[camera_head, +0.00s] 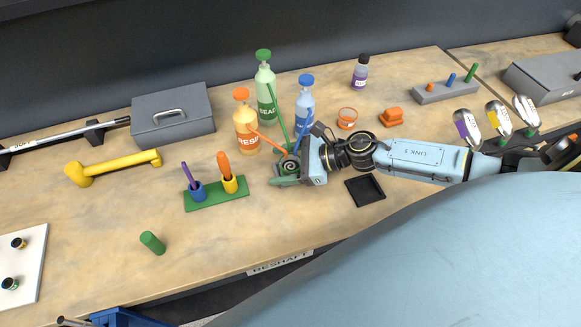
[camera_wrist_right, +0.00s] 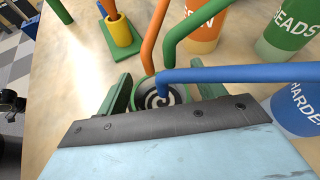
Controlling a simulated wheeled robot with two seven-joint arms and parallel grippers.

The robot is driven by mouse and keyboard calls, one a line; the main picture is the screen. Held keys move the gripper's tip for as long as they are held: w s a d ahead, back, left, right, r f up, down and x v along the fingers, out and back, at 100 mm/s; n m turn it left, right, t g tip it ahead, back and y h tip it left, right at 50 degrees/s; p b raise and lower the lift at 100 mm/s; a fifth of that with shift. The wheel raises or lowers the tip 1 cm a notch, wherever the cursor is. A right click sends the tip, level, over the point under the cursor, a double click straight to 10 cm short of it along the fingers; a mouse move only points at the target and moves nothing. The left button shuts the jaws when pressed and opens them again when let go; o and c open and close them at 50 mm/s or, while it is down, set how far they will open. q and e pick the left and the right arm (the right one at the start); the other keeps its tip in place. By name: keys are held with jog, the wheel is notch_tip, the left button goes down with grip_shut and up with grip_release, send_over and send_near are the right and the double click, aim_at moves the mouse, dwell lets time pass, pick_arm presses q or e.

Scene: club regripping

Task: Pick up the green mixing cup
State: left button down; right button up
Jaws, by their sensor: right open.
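The green mixing cup (camera_head: 290,167), with a dark and pale spiral inside, stands on the bench under the bent spouts of three bottles. In the right wrist view the cup (camera_wrist_right: 157,93) shows between the two fingers, its lower part hidden by the gripper body. My right gripper (camera_head: 287,171) is open, with one green finger on each side of the cup. I cannot tell whether either finger touches it. My left gripper is not in view.
The orange RESIN bottle (camera_head: 246,132), green bottle (camera_head: 265,88) and blue bottle (camera_head: 305,100) stand close behind the cup, their spouts reaching over it. A green pen stand (camera_head: 215,198) is at left, a black tray (camera_head: 365,190) at right.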

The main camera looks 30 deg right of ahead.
jog(key=shift+c, duration=0.2)
jog(key=c, duration=1.1)
jog(key=shift+o, duration=0.2)
jog(key=shift+d, duration=0.1)
